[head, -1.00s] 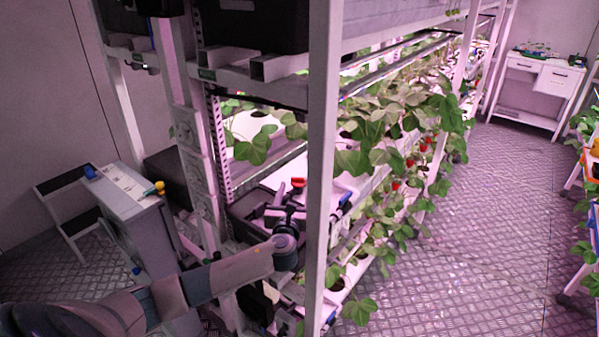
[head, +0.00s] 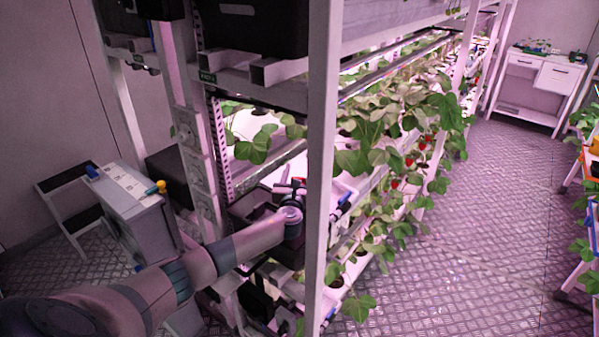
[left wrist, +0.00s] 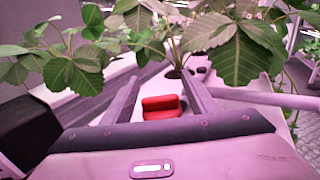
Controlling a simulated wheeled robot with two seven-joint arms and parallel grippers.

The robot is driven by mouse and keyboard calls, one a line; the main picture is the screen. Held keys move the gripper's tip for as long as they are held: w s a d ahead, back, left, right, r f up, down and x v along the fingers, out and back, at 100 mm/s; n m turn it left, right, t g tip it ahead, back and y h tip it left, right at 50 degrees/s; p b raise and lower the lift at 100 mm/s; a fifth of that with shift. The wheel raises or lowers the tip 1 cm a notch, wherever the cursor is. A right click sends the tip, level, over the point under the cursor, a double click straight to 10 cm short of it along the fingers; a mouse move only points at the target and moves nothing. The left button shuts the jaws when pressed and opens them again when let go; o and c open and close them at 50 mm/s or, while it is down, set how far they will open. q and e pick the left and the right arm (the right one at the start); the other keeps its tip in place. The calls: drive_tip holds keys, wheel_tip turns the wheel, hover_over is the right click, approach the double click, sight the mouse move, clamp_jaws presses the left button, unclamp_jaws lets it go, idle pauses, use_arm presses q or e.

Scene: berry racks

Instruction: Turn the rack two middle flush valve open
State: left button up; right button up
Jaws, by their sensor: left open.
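The red valve handle (left wrist: 162,107) shows in the left wrist view, between the two fingers of my left gripper (left wrist: 161,78). The fingers are open and stand apart on either side of it; I cannot tell how far beyond or short of it they are. In the head view a little of the red handle (head: 299,181) shows just above my left gripper (head: 290,190), at the rack's near end behind the white post. The wrist hides most of the valve there. My right gripper is not in view.
A white rack post (head: 320,170) stands just right of my left wrist. Strawberry leaves (head: 375,130) hang along the rack, and leaves (left wrist: 230,40) also spread above the fingers. A dark bin (head: 245,208) lies left of the wrist. The aisle floor (head: 490,220) is clear.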

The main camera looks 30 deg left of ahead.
use_arm(q)
drive_tip(key=c, duration=1)
drive_tip(key=shift+s+a+n+g+y, duration=0.15)
drive_tip(key=shift+a+n+g+y, duration=0.1)
drive_tip(key=shift+n+g+y, duration=0.65)
drive_tip(key=shift+t, duration=0.3)
drive_tip(key=o, duration=1)
drive_tip(key=shift+m+t+h, duration=0.3)
drive_tip(key=shift+m, duration=0.2)
